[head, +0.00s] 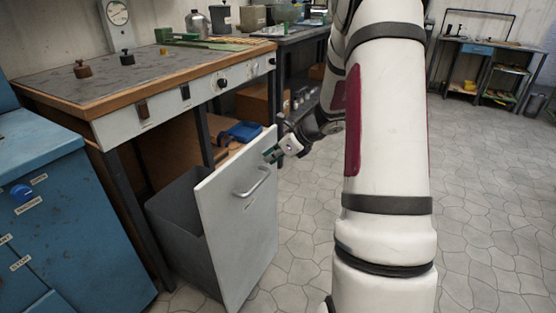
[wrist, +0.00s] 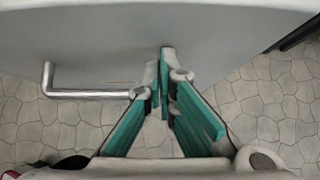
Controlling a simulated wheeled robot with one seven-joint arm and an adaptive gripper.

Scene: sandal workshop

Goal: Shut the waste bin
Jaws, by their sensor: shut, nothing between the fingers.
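The waste bin is a dark grey pull-out bin (head: 180,225) under the workbench, behind a light grey front panel (head: 235,225) with a metal bar handle (head: 252,183). The bin stands pulled out from the bench, its open top showing. My gripper (head: 272,156) is at the panel's upper right, above the handle. In the wrist view, my gripper (wrist: 164,60) is shut and empty, its fingertips at the panel face (wrist: 200,22). The handle (wrist: 90,94) lies to the left of the fingers there. I cannot tell whether the tips touch the panel.
The workbench (head: 150,80) stands above the bin, with its legs beside it. A blue cabinet (head: 60,220) is at the left. A blue tray (head: 243,131) and a cardboard box (head: 258,103) sit under and behind the bench. The tiled floor (head: 490,200) on the right is clear.

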